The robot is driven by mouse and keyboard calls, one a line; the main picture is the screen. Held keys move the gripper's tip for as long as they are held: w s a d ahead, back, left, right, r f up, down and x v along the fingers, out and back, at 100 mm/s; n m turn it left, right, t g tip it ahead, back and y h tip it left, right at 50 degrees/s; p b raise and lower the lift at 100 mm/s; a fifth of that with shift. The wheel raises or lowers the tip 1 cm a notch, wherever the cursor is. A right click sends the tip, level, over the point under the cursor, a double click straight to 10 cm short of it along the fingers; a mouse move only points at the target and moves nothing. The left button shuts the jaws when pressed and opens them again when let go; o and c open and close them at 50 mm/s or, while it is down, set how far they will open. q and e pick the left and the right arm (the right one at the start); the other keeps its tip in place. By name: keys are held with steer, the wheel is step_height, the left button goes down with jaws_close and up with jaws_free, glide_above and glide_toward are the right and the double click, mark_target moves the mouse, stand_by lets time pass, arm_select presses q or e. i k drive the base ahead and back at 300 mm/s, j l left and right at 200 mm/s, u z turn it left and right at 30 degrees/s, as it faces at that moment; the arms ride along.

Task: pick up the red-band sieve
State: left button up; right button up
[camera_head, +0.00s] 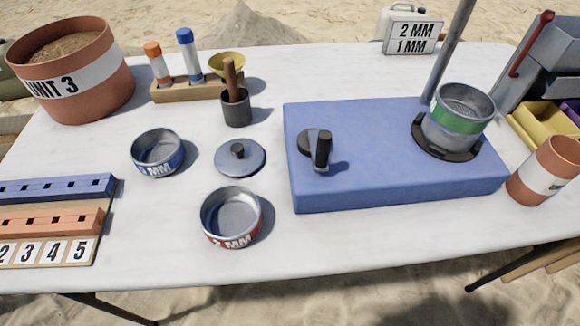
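The red-band sieve (231,218) is a round metal sieve with a red band marked in MM. It stands upright on the white table near the front, left of the blue box. Nothing touches it, and its open top shows a grey inside. Neither of my grippers is in the head camera view.
A blue-band sieve (157,153) and a grey lid (240,157) lie behind the red-band sieve. The blue box (400,150) with a black lever carries a green-band sieve (460,117). A numbered rack (48,253) is at the left. The table's front edge is clear.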

mark_target(230, 216)
steer(key=k+j+u, duration=0.3)
steer(key=k+j, duration=0.25)
steer(key=k+j+u, duration=0.3)
steer(key=k+j, duration=0.2)
steer(key=j, duration=0.2)
steer(key=i, duration=0.5)
